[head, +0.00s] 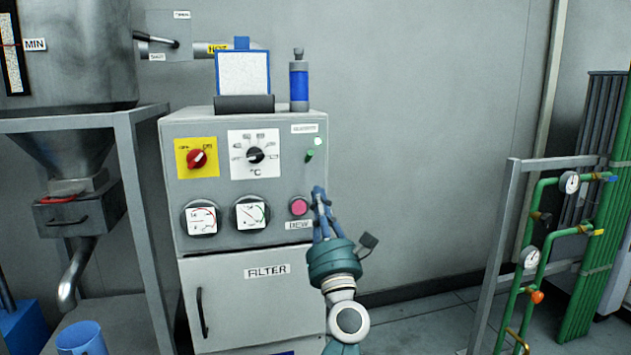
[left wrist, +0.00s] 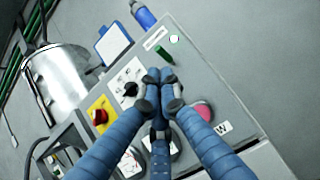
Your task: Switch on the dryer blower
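The dryer's grey control cabinet (head: 285,185) stands in the middle of the head view. At upper right of its panel are a small green switch or button (head: 310,155) and a pale round lamp (head: 318,141) beneath a label too small to read. The green part also shows in the left wrist view (left wrist: 165,55). A red rotary knob (head: 197,159) sits on a yellow plate, its pale mark toward upper right. My left gripper (head: 319,190) has its fingertips together, empty, just below the green part; contact cannot be told. My right gripper is not in view.
A black temperature dial (head: 255,155), two gauges (head: 202,219) and a pink button (head: 299,207) share the panel. A clipboard (head: 243,73) and blue bottle (head: 299,85) stand on top. A hopper (head: 66,150) is left, green piping (head: 533,240) right; the wall between is clear.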

